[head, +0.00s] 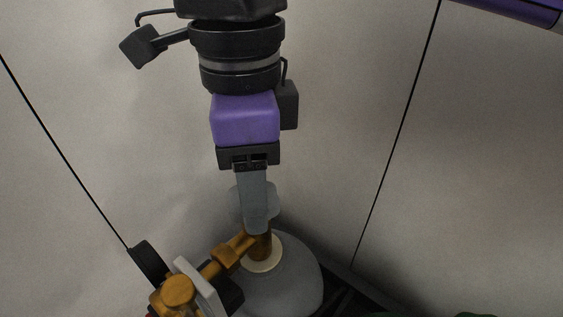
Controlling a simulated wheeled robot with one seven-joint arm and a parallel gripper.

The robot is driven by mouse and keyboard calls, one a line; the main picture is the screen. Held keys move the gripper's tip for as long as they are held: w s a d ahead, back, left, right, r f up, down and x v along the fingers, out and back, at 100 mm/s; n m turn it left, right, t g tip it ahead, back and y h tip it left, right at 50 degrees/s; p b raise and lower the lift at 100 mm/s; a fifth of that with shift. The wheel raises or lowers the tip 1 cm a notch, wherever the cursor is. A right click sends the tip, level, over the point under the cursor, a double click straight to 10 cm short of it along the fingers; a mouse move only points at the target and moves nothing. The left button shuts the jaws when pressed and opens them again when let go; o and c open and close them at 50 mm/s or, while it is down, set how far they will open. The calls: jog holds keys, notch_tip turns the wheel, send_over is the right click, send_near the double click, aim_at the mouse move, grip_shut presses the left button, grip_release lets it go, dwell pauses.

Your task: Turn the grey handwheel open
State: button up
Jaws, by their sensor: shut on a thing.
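The grey handwheel (272,204) sits on top of a brass valve (262,248) in the lower middle of the head view. My gripper (256,222) reaches down from above and is shut on the handwheel. Its fingers cover the wheel's middle, and only lobes of the rim show on the left and right. How far the wheel is turned cannot be told.
The valve stands on a grey gas cylinder (295,285) with a pale collar (265,262). A brass regulator (180,290) with gauges extends to the lower left, close to my gripper. Pale wall panels (460,150) stand behind.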

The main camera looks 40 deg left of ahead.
jog(key=shift+r+n, duration=0.1)
jog(key=shift+n, duration=0.5)
jog(key=o, duration=1.4)
notch_tip(320, 180, up, 8)
jog(key=shift+f+b, duration=0.15)
jog(key=shift+b, duration=0.5)
jog(key=shift+s+a+n, duration=0.1)
jog(key=shift+a+n, duration=0.05)
jog(key=shift+n, duration=0.15)
